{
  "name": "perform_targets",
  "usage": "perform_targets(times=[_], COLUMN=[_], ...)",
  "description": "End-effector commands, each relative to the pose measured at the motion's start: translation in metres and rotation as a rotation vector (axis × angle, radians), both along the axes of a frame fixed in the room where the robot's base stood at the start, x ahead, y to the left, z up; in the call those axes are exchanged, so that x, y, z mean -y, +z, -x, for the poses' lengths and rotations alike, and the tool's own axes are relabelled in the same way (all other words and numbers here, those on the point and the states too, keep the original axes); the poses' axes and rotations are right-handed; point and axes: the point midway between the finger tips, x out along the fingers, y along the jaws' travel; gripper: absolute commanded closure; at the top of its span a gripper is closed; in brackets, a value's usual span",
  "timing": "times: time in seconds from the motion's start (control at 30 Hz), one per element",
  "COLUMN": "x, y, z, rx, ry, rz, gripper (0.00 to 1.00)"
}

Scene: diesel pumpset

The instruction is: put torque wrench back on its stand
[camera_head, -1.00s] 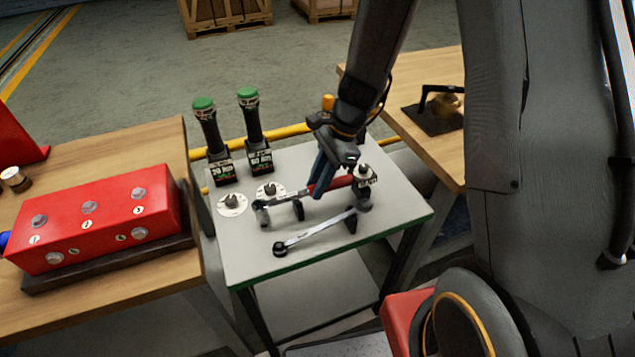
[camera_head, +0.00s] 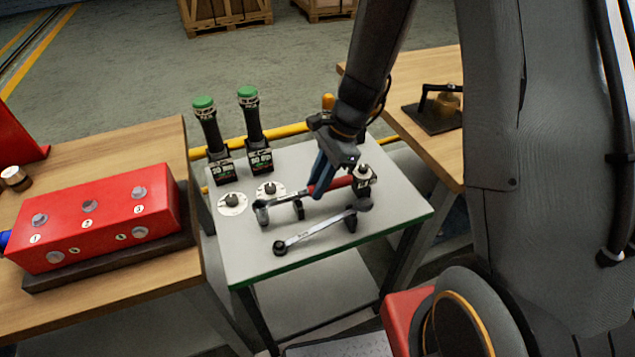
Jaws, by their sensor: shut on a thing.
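The torque wrench (camera_head: 337,184) has a red handle and a dark shaft with a head at its left end. It lies roughly level over the far side of the small grey table (camera_head: 250,258). My gripper (camera_head: 318,188) points down and is shut on the wrench near where the handle meets the shaft. A dark stand post (camera_head: 298,210) shows under the shaft. I cannot tell whether the wrench rests on it or hangs just above. A silver wrench (camera_head: 318,232) lies in front, nearer the table's front edge.
Two black, green-capped tools (camera_head: 208,125) stand at the table's back left. A red numbered block (camera_head: 95,220) is on the left bench.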

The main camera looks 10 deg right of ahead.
Motion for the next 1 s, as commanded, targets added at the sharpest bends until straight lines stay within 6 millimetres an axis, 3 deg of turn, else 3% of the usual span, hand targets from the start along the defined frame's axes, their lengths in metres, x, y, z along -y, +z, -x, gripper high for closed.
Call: perform_targets(times=[0.97,1.0], x=[0.0,0.0], y=[-0.017,-0.017], z=[0.0,0.0], rx=[0.001,0.001], ry=[0.001,0.001], rz=[0.0,0.0], gripper=[1.0,0.76])
